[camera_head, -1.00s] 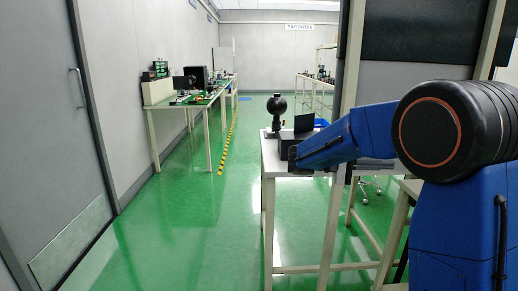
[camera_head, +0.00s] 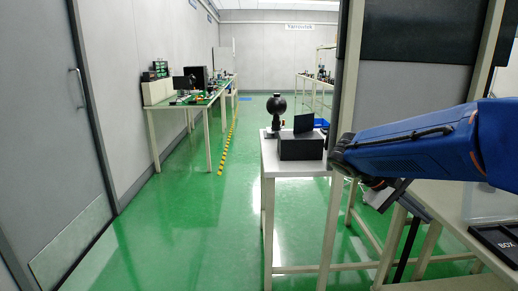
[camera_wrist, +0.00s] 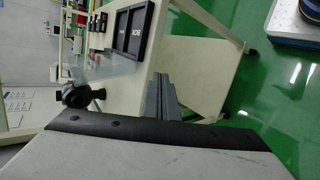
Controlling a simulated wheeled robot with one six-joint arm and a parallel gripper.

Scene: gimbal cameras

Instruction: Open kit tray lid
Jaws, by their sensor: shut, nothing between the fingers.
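A black tray marked BOX (camera_head: 492,243) lies on the pale bench at the right edge of the head view, partly cut off. In the wrist view the black tray (camera_wrist: 134,33) has two dark sections with white lettering. A clear, faint panel (camera_wrist: 118,72) seems to lie beside it; I cannot tell if it is the lid. My gripper (camera_wrist: 160,82) is shut and empty, its grey fingers apart from the tray. In the head view my gripper (camera_head: 393,196) is left of the tray, pointing down.
A small white table (camera_head: 290,169) carries a black box (camera_head: 301,147) with a raised panel and a black round-headed device (camera_head: 276,106). A bench (camera_head: 205,98) with equipment stands along the left wall. The green floor (camera_head: 190,230) between is clear.

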